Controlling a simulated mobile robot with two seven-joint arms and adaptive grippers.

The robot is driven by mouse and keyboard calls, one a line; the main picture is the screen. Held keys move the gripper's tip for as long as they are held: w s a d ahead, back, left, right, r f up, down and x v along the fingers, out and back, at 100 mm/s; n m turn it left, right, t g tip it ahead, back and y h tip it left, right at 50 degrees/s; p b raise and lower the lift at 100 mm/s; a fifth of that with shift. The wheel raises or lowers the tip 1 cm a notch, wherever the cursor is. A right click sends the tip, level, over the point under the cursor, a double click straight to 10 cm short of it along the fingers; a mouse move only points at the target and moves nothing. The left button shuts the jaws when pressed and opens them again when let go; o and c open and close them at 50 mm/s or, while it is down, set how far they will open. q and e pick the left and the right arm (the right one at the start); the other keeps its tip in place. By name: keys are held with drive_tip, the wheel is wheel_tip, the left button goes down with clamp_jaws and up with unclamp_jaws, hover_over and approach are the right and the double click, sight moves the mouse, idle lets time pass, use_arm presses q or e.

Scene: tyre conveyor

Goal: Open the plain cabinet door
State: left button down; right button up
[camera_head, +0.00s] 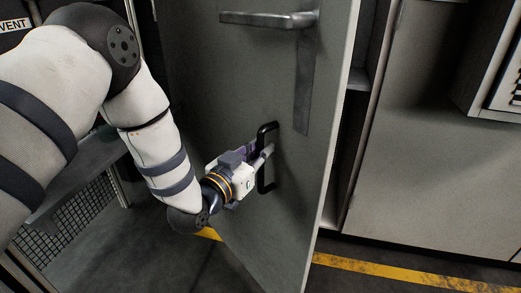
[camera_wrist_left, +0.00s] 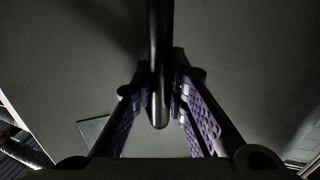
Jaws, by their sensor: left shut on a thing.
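The plain grey cabinet door (camera_head: 225,95) fills the middle of the head view and stands swung out from the cabinet, with a dark gap and shelf edges showing behind its right edge. A black bar handle (camera_head: 267,128) is fixed on its face, below a grey lever handle (camera_head: 268,19). My left gripper (camera_head: 264,160) is at the black handle. In the left wrist view the two purple-padded fingers are closed around the black handle (camera_wrist_left: 160,45), with the door face (camera_wrist_left: 230,55) behind. The right gripper does not show.
Yellow floor tape (camera_head: 400,275) runs along the cabinet base at the right. A grey cabinet front (camera_head: 430,150) and a vented box (camera_head: 495,75) stand at the right. A shelf and mesh (camera_head: 70,215) are at the left. Dark floor shows below the door.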

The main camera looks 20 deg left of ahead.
use_arm(q)
drive_tip(key=c, duration=1.6)
unclamp_jaws()
drive_tip(key=shift+o, duration=0.2)
drive_tip(key=v, duration=1.2)
